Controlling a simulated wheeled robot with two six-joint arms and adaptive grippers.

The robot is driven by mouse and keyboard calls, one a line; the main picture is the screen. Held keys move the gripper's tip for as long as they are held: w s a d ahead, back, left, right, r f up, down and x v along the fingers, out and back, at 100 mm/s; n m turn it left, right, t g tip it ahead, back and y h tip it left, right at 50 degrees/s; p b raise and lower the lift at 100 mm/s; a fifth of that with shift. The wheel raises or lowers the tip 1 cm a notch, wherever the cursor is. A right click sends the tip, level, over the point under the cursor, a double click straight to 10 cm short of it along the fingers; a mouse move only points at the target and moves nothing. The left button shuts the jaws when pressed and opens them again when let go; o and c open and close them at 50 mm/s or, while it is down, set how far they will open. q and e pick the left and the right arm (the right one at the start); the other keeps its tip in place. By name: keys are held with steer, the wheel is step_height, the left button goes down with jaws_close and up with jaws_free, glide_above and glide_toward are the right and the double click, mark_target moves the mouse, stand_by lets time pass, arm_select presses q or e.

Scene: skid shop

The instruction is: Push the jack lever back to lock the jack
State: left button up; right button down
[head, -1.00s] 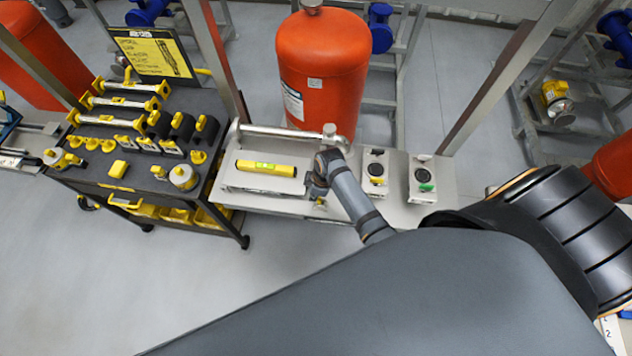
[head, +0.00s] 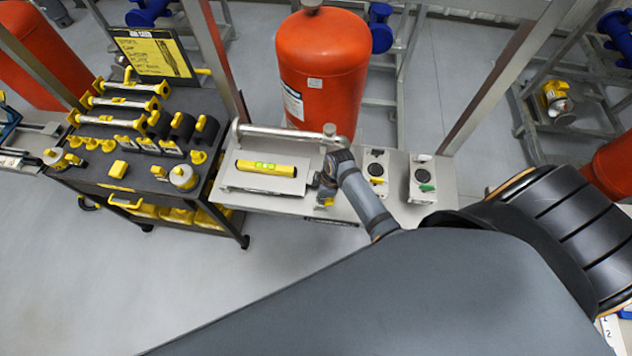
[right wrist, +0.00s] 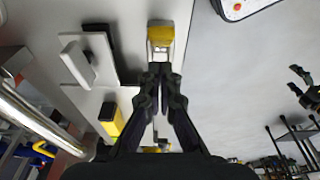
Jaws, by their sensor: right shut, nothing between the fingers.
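My right gripper (head: 325,192) is low over the near edge of the metal bench, its fingers partly hidden by the wrist. In the right wrist view its dark fingers (right wrist: 160,70) are shut and empty. Their tips are right by a metal piece with a yellow end (right wrist: 160,37), which looks like the jack lever; I cannot tell whether they touch it. In the head view a small yellow part (head: 331,202) shows beside the fingers.
A yellow spirit level (head: 265,168) lies on the bench plate, left of my gripper. A metal pipe (head: 285,133) runs behind it. Two boxes with black dials (head: 376,170) (head: 422,174) stand right. An orange cylinder (head: 320,70) stands behind. A dark tool cart (head: 130,180) is left.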

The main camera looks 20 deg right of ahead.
step_height(320, 180, up, 7)
steer(key=shift+w+a, duration=0.3)
steer(key=shift+a, duration=0.15)
stand_by(0.4)
stand_by(0.4)
